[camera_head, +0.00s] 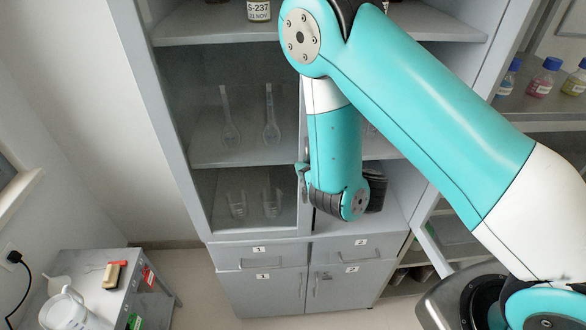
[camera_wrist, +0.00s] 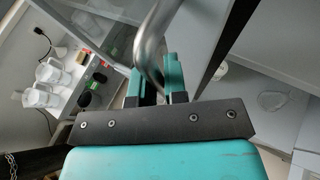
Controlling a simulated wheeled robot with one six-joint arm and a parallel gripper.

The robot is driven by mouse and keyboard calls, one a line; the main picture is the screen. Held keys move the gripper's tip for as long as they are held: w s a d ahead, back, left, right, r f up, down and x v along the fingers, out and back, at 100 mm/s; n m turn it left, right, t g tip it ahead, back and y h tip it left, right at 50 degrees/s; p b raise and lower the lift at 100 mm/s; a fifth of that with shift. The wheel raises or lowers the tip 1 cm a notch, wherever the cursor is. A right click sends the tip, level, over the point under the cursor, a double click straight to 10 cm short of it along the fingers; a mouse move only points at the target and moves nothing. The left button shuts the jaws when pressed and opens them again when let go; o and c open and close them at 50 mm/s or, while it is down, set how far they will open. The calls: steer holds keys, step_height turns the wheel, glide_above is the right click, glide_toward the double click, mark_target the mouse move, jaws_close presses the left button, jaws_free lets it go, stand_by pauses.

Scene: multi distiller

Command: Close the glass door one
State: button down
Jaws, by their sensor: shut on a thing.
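Glass door one (camera_head: 205,200) is the grey-framed left door of the tall cabinet in the head view. Glassware on the shelves shows through its pane. Its lower frame lies close to the cabinet front; I cannot tell whether a gap is left. In the wrist view, a curved metal handle (camera_wrist: 149,40) runs between the teal fingers of my gripper (camera_wrist: 158,88). My gripper is shut on this handle. In the head view my arm covers most of the handle and the door's right edge.
Numbered drawers and cupboards (camera_head: 260,256) sit below the door. The right cabinet section (camera_head: 392,185) looks open. A small side table (camera_head: 110,285) with a white jug (camera_head: 65,312) stands at lower left. Coloured bottles (camera_head: 543,78) stand on a shelf at right.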

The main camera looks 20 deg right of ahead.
steer(key=shift+w+d+r, duration=0.15)
steer(key=shift+w, duration=0.05)
steer(key=c, duration=1.2)
jaws_free()
